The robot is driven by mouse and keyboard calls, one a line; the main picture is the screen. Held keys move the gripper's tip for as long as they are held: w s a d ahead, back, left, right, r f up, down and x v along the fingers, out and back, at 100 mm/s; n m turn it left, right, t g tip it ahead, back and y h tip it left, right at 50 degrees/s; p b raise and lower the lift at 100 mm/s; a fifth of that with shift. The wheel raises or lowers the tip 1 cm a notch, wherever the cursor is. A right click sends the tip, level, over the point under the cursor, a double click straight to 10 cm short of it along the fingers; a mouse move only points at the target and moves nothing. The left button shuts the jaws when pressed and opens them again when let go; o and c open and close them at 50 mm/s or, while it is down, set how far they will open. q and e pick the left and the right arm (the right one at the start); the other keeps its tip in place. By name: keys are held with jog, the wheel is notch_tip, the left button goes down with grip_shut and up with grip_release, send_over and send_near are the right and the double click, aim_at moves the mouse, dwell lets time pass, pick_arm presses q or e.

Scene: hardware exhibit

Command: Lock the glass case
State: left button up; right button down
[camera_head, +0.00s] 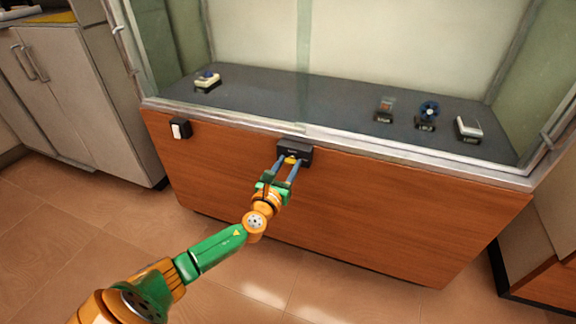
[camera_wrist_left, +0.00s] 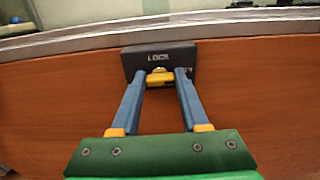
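The glass case (camera_head: 350,145) stands on a wooden base, with glass panes above a metal rim. A dark lock box (camera_head: 294,148) is fixed to the front of the wood just below the rim. In the left wrist view the lock box (camera_wrist_left: 160,57) bears the word "LOCK". A yellow key-like piece (camera_wrist_left: 160,79) sticks out of it. My right gripper is out of view.
A small white switch in a dark mount (camera_head: 180,128) is on the wood to the left. A pale cabinet (camera_head: 75,95) is at the left. Floor in front (camera_head: 345,280) is clear.

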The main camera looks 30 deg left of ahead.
pick_arm(q)
grip_shut()
